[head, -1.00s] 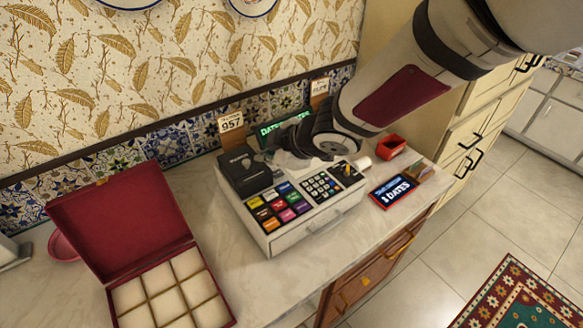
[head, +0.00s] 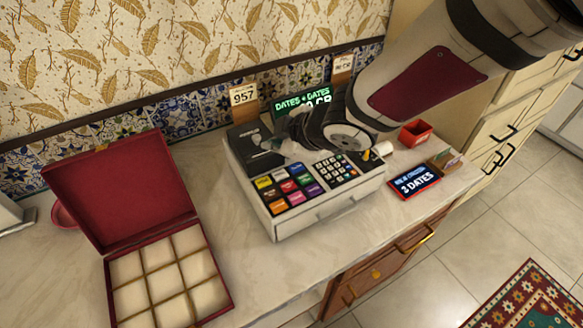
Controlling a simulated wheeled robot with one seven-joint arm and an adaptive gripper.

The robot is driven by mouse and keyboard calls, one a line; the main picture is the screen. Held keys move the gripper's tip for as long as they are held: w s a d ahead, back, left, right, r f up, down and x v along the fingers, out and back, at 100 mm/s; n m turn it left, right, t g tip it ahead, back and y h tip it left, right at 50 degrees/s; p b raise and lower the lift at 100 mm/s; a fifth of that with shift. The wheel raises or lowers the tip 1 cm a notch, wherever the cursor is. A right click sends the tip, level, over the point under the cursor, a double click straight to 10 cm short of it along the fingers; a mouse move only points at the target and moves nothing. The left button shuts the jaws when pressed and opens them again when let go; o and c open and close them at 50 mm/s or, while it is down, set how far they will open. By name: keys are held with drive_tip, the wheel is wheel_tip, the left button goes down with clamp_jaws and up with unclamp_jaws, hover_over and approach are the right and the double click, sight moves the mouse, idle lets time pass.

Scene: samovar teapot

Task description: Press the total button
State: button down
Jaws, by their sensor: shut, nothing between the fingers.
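The cash register (head: 315,216) is a white box on the counter with a dark card-reader block (head: 252,145) at its back left. Coloured buttons (head: 287,188) fill its front left, and a dark number keypad (head: 335,169) lies to their right. I cannot read which key is the total button. My gripper (head: 285,147) is dark, shut and empty. It hangs over the back of the register, behind the keys, and hides part of its top and of the green-lettered display (head: 303,104). I cannot tell whether it touches anything.
An open red box (head: 128,192) with pale compartments stands at left. A "3 DATES" screen (head: 415,182) and a small red container (head: 415,133) are right of the register. A 957 card (head: 243,95) stands behind. Bare counter (head: 215,215) lies between box and register.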

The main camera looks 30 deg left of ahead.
drive_tip(key=shift+f+b, duration=2.9)
drive_tip(key=shift+b, duration=0.8)
drive_tip(key=shift+f+b, duration=0.45)
drive_tip(key=shift+b, duration=0.15)
drive_tip(key=shift+f+b, duration=0.3)
drive_tip(key=shift+b, duration=0.2)
drive_tip(key=shift+r, duration=0.15)
drive_tip(key=shift+r+p, duration=0.65)
drive_tip(key=shift+p, duration=0.45)
wheel_tip(320, 180, up, 5)
drive_tip(key=p, duration=0.7)
